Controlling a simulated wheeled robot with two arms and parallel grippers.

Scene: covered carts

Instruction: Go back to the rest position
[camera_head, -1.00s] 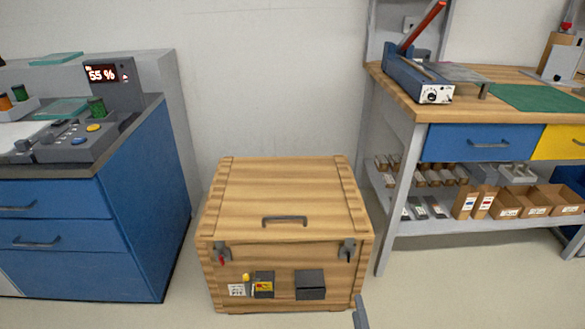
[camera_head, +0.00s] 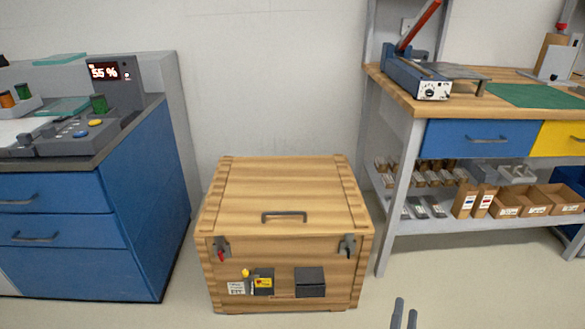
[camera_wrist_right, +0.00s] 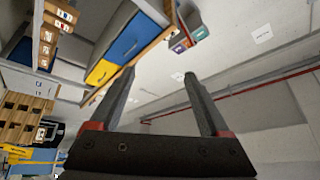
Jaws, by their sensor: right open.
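My right gripper (camera_head: 404,313) shows at the bottom edge of the head view, to the right of the wooden crate. Its two dark fingers stand apart with nothing between them. In the right wrist view the right gripper (camera_wrist_right: 160,100) is open and empty, with a gap between its fingers. The wooden crate (camera_head: 285,195) stands on the floor with its lid closed, apart from the gripper. My left gripper is not in view.
A blue cabinet (camera_head: 150,200) with a control panel stands at the left. A wooden workbench (camera_head: 405,100) with drawers and a lower shelf of boxes (camera_head: 505,208) stands at the right. Bare floor (camera_head: 450,285) lies in front of the bench.

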